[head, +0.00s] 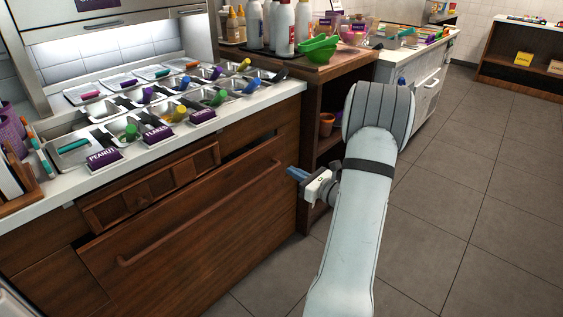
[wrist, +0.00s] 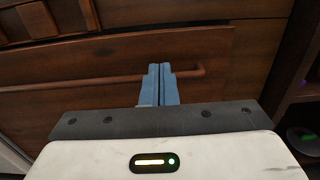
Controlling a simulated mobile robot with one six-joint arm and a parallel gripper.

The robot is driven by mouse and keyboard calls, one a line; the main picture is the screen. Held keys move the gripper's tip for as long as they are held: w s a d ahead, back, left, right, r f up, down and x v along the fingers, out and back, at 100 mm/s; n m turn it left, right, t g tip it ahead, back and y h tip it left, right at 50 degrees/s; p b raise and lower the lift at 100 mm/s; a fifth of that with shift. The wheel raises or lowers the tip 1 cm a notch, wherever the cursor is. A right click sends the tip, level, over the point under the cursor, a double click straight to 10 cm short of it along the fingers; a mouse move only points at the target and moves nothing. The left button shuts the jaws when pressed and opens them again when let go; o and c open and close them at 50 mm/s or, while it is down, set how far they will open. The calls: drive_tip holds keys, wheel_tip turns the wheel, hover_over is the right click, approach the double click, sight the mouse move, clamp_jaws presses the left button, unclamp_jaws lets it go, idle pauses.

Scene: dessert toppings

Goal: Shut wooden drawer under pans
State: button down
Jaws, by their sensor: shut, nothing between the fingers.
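The wide wooden drawer (head: 185,245) sits in the counter front below the metal pans (head: 160,105). Its front stands out from the cabinet, with a dark gap above its top edge toward the right. A long bar handle (head: 200,225) runs across it. My gripper (head: 290,171) is at the right end of the drawer front, with its blue fingers together and empty. In the wrist view the shut fingers (wrist: 160,72) point at the drawer front (wrist: 215,85), in front of the handle (wrist: 85,82) near its right end. I cannot tell whether they touch it.
A narrower carved wooden panel (head: 150,187) lies above the drawer. An open wooden shelf unit (head: 318,110) with bottles and green bowls (head: 318,50) on top stands right of the counter. Grey tiled floor (head: 465,200) is clear to the right.

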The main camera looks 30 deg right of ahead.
drive_tip(key=d+r+p, duration=0.1)
drive_tip(key=d+p, duration=0.2)
drive_tip(key=p, duration=0.5)
approach(264, 147)
drive_tip(key=x, duration=0.7)
drive_tip(key=shift+f, duration=0.3)
drive_tip(key=b+x, duration=0.1)
drive_tip(key=x, duration=0.3)
drive_tip(key=shift+f, duration=0.15)
drive_tip(key=shift+w+r, duration=0.25)
drive_tip(key=shift+r, duration=0.15)
